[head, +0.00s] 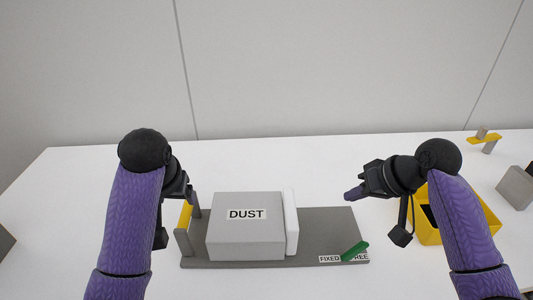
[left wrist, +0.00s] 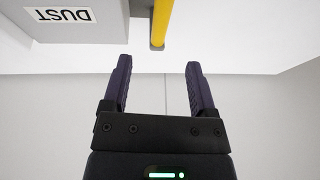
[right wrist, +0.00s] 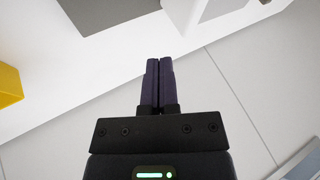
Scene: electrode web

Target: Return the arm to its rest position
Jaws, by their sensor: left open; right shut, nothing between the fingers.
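My left gripper (head: 188,192) is at the left of the grey device marked DUST, close to its yellow bar. In the left wrist view its two fingers (left wrist: 155,85) stand apart with nothing between them. My right gripper (head: 352,194) is over the right part of the table, between the device and the yellow bin. In the right wrist view its fingers (right wrist: 159,85) are shut together and empty. The grey DUST box (head: 246,242) sits on a dark grey base plate (head: 325,225). A yellow bar (head: 185,216) stands at its left end and also shows in the left wrist view (left wrist: 161,22).
A white upright block (head: 291,222) adjoins the box. A green lever (head: 354,251) lies by the FIXED and partly hidden FREE label. A yellow bin (head: 428,233) is partly behind my right arm. Grey blocks (head: 517,187) and a yellow piece (head: 484,139) are far right. The table's back middle (head: 270,165) is clear.

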